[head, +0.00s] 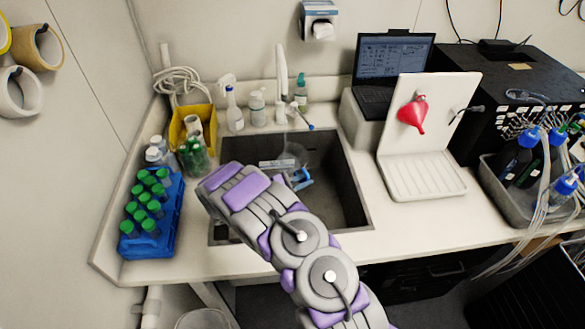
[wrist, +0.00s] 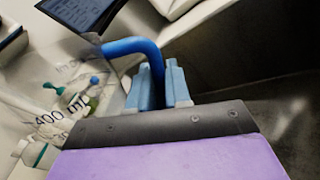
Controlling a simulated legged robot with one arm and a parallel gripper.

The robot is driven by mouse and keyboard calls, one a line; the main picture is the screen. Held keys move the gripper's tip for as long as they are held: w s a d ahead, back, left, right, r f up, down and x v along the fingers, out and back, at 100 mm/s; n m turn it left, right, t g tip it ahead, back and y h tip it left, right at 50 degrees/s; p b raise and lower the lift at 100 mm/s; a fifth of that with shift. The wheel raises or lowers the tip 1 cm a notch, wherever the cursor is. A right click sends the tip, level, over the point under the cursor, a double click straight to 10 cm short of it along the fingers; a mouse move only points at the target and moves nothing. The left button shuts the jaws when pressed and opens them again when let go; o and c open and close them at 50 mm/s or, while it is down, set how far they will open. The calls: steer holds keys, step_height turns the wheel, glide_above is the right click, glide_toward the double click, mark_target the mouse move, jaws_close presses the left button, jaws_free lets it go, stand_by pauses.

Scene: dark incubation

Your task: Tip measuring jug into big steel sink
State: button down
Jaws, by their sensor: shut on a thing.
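The measuring jug (head: 294,153) is clear with a blue handle. In the head view it is over the big steel sink (head: 345,195), partly behind my arm. In the wrist view the jug (wrist: 55,100) fills the left side, with a 400 ml mark, and looks tilted there. My gripper (head: 301,181) is over the sink. In the wrist view its light-blue fingers (wrist: 164,85) are shut on the jug's blue handle (wrist: 135,47). I cannot tell whether the jug holds liquid.
A blue rack of green-capped tubes (head: 152,212) and a yellow container (head: 190,125) stand left of the sink. A tap (head: 281,75) and bottles (head: 234,110) stand behind. A white drying board (head: 425,150) with a red funnel is at the right.

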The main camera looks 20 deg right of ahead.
steer(key=shift+w+a+m+b, duration=0.1)
steer(key=shift+w+m+b, duration=0.2)
steer(key=shift+m+b, duration=0.4)
steer(key=shift+w+b, duration=0.1)
steer(key=shift+b, duration=0.25)
steer(key=shift+w+m+b, duration=0.15)
steer(key=shift+m+b, duration=0.15)
steer(key=shift+b, duration=0.2)
steer(key=shift+w+a+r+m+t+b, duration=0.1)
steer(key=shift+w+m+t+b, duration=0.2)
steer(key=shift+m+b, duration=0.3)
steer(key=shift+w+a+m+b, duration=0.1)
steer(key=shift+w+m+b, duration=0.25)
steer(key=shift+b, duration=0.8)
steer(key=shift+w+r+m+b, duration=0.1)
steer(key=shift+r+m+b, duration=0.1)
steer(key=shift+m+b, duration=0.2)
steer(key=shift+w+a+r+m+y+b, duration=0.15)
steer(key=shift+w+m+y+b, duration=0.35)
steer(key=shift+b, duration=1.05)
